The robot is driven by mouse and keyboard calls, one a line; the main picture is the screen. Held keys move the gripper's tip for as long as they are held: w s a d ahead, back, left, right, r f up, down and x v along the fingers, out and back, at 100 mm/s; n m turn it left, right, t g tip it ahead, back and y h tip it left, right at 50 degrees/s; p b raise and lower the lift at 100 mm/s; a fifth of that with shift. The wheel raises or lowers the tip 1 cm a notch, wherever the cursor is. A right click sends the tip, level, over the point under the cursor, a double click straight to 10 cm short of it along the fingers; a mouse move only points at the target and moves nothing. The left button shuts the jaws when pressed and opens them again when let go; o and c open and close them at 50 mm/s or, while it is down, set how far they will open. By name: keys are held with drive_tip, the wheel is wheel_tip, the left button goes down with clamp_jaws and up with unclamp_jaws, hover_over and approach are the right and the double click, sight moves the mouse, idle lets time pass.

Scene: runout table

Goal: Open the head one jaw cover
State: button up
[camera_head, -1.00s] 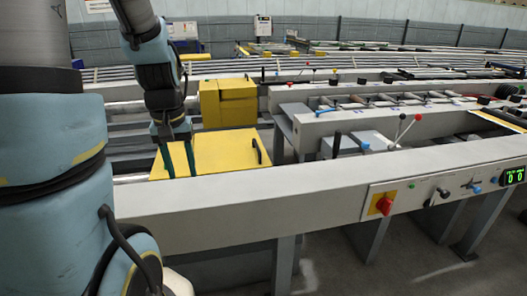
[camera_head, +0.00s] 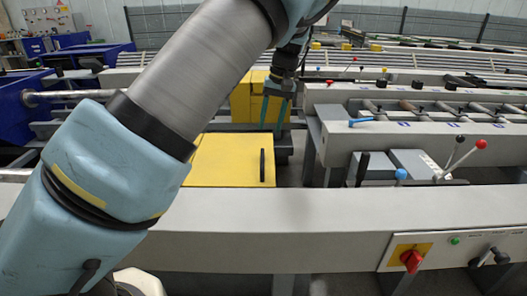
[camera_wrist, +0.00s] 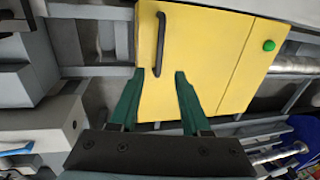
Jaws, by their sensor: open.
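A flat yellow cover (camera_head: 225,158) with a black bar handle (camera_head: 262,165) near its right edge lies behind the long grey beam in the head view; I take it as the jaw cover. It looks closed. My gripper (camera_head: 272,130) is open and empty beyond the cover's far edge in that view, its green fingers pointing down. In the wrist view the cover (camera_wrist: 200,60) fills the upper middle. The handle (camera_wrist: 161,45) shows there with its lower end between the fingertips (camera_wrist: 159,73). I cannot tell how far above it they are.
A yellow box (camera_head: 240,100) stands behind the cover. The grey beam (camera_head: 300,225) crosses in front, with a red rotary switch (camera_head: 411,259). To the right are a grey housing with a blue lever (camera_head: 360,122) and a red-knobbed lever (camera_head: 480,145). A green button (camera_wrist: 269,45) shows in the wrist view.

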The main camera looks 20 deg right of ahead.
sight(263, 157)
drive_tip(key=f, duration=0.3)
drive_tip(key=a+f+p, duration=0.1)
drive_tip(key=f, duration=0.2)
drive_tip(key=a+f+p, duration=0.1)
drive_tip(key=f, duration=0.3)
drive_tip(key=shift+w, duration=0.3)
clamp_jaws()
idle(1.0)
